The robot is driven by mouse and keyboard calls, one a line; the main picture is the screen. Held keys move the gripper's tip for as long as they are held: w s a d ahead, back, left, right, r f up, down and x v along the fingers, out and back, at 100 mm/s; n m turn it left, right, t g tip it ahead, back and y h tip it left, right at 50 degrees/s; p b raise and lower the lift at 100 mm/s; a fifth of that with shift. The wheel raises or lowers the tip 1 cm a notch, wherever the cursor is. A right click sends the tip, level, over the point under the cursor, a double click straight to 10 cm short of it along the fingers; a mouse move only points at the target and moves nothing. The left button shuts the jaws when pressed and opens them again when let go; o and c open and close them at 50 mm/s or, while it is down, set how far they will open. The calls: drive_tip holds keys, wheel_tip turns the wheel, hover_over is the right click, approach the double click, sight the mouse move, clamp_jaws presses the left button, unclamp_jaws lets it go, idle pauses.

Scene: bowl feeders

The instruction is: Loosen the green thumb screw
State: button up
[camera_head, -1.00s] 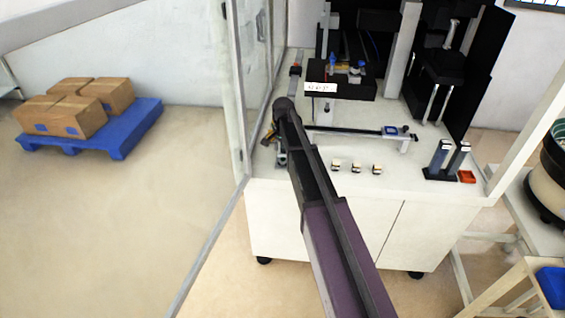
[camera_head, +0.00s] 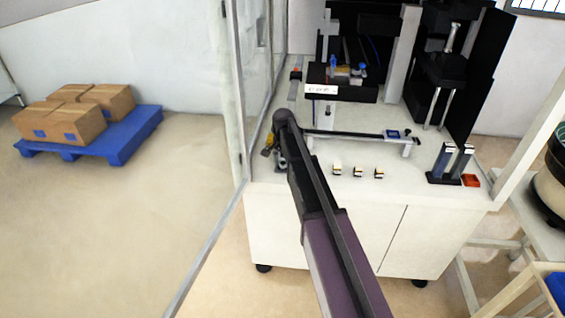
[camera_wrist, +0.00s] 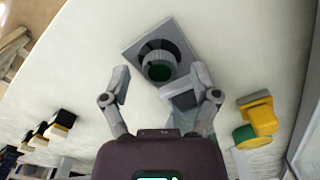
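A round dark green knob (camera_wrist: 159,72), which looks like the green thumb screw, sits in a dark ring on a square grey plate (camera_wrist: 134,50) in the wrist view. A grey block (camera_wrist: 183,100) juts from it toward my gripper. My gripper (camera_wrist: 162,80) is open, with one finger left and one right of the knob in the picture. I see no contact, and the height between fingertips and knob is unclear. In the head view my arm hides the knob and most of my gripper at the workbench's left end.
A yellow part (camera_wrist: 258,114) with a green round piece (camera_wrist: 246,137) stands close to my right finger. Several small black-and-yellow parts (camera_wrist: 66,119) are at the left. The workbench (camera_head: 300,197) has a glass panel (camera_head: 246,60) on its left. The white surface beyond the plate is clear.

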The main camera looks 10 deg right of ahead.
clamp_jaws()
drive_tip(key=shift+n, duration=0.5)
drive_tip(key=n, duration=1.1)
drive_tip(key=shift+n, duration=2.2)
